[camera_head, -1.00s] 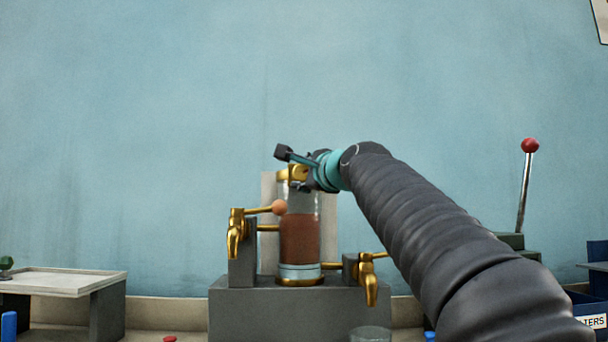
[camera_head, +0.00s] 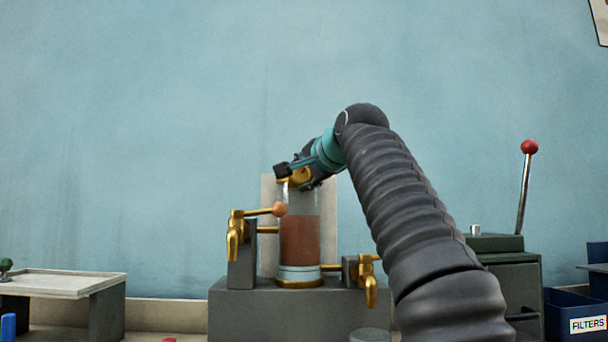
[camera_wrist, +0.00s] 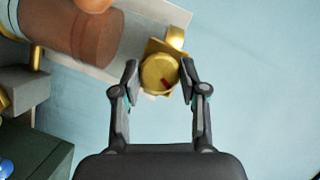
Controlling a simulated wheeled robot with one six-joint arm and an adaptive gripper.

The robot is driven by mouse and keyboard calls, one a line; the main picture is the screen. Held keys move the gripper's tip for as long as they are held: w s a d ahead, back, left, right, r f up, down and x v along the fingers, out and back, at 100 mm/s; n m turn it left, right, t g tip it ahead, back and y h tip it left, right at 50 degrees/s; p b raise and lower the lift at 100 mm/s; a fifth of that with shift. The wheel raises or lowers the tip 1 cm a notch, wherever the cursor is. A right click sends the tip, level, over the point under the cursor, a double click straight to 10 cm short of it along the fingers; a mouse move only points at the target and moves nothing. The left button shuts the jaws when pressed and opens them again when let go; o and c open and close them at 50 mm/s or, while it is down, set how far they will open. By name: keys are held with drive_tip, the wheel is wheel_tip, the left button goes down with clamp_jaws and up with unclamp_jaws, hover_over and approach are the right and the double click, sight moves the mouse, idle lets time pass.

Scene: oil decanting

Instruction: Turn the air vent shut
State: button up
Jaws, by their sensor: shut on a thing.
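The air vent (camera_wrist: 158,73) is a round brass knob with a red mark, on top of the glass cylinder. The mark points to the lower right in the wrist view. My gripper (camera_wrist: 160,78) is shut on the vent knob, one finger on each side. In the head view the vent (camera_head: 299,176) is partly hidden by my gripper (camera_head: 297,180). The glass cylinder (camera_head: 300,238) stands upright and holds reddish-brown liquid with a clear layer above it and a pale band near its base.
Brass taps stand left (camera_head: 233,237) and right (camera_head: 369,284) of the cylinder; the left tap's lever ends in an orange ball (camera_head: 279,209). A grey shelf (camera_head: 70,281) is at left. A red-knobbed lever (camera_head: 528,168) and a blue FILTERS bin (camera_head: 577,318) are at right.

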idle(0.4)
drive_tip(key=shift+f, duration=0.1)
drive_tip(key=o, duration=1.1)
drive_tip(key=shift+o, duration=0.2)
drive_tip(key=v, duration=1.2)
